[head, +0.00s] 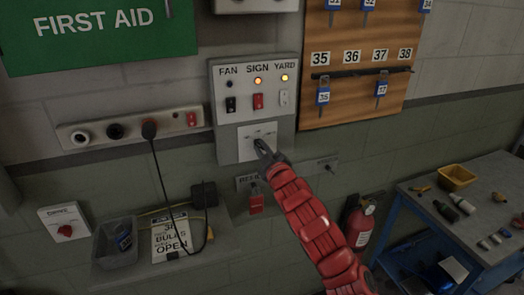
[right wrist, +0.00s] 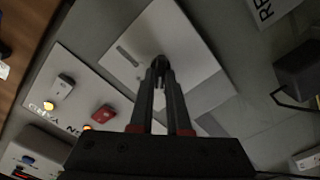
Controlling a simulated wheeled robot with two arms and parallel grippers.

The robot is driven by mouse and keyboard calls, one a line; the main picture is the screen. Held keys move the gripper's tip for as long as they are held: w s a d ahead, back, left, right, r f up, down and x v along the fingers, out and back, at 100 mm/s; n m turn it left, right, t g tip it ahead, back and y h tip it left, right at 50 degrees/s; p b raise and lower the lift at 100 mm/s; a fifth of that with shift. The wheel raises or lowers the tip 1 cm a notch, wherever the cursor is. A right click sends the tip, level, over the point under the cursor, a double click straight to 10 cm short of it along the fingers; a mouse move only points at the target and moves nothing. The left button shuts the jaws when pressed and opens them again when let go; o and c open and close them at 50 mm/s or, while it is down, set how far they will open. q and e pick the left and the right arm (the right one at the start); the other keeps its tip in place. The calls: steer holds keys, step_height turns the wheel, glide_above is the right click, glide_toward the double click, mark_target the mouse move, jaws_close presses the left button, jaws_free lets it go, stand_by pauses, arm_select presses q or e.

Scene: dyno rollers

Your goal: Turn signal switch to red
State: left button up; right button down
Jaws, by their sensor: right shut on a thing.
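A white plate (head: 247,133) with small unreadable marks sits on the grey wall panel, below the FAN, SIGN and YARD switches. My right gripper (head: 262,147) reaches up to this plate. In the right wrist view, the fingers of my right gripper (right wrist: 160,75) are shut on a dark switch knob (right wrist: 159,62) standing out from the white plate (right wrist: 198,68). The fingertips hide part of the knob, so its setting cannot be read. My left gripper is in neither view.
Above are a black FAN switch (head: 231,104), a red SIGN switch (head: 258,101) and a white YARD switch (head: 283,98); the SIGN and YARD lamps glow. A socket strip (head: 178,124) is at left, a key board (head: 350,100) at right. A red fire extinguisher (head: 360,226) hangs lower right.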

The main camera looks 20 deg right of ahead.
steer(key=shift+f+n, duration=0.1)
steer(key=shift+n, duration=0.5)
steer(key=c, duration=0.9)
jaws_free()
